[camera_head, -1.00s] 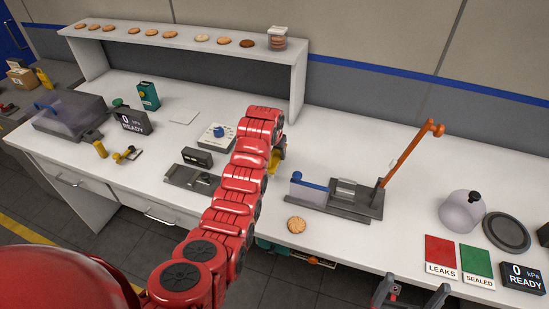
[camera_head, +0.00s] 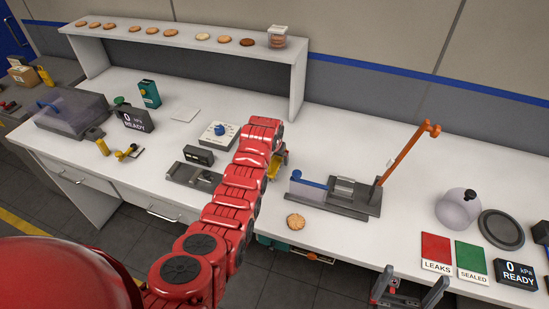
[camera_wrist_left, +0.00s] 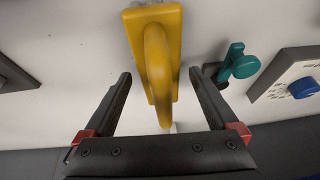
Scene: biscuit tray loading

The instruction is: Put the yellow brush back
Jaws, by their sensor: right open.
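The yellow brush (camera_wrist_left: 157,55), a flat block with a curved handle, fills the upper middle of the left wrist view. In the head view only a bit of yellow (camera_head: 276,165) shows beside my red left arm. My left gripper (camera_wrist_left: 161,74) is open, with one finger on each side of the brush's handle and a visible gap to each. In the head view this gripper is mostly hidden behind the arm. My right gripper (camera_head: 408,287) is open and empty at the bench's front edge.
A dial box (camera_head: 219,135) stands left of my arm. A grey fixture (camera_head: 345,203) with an orange lever (camera_head: 407,155) and a loose biscuit (camera_head: 295,221) are to its right. A red card (camera_head: 436,250) and a green card (camera_head: 471,260) lie at the right. A shelf (camera_head: 200,47) stands behind.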

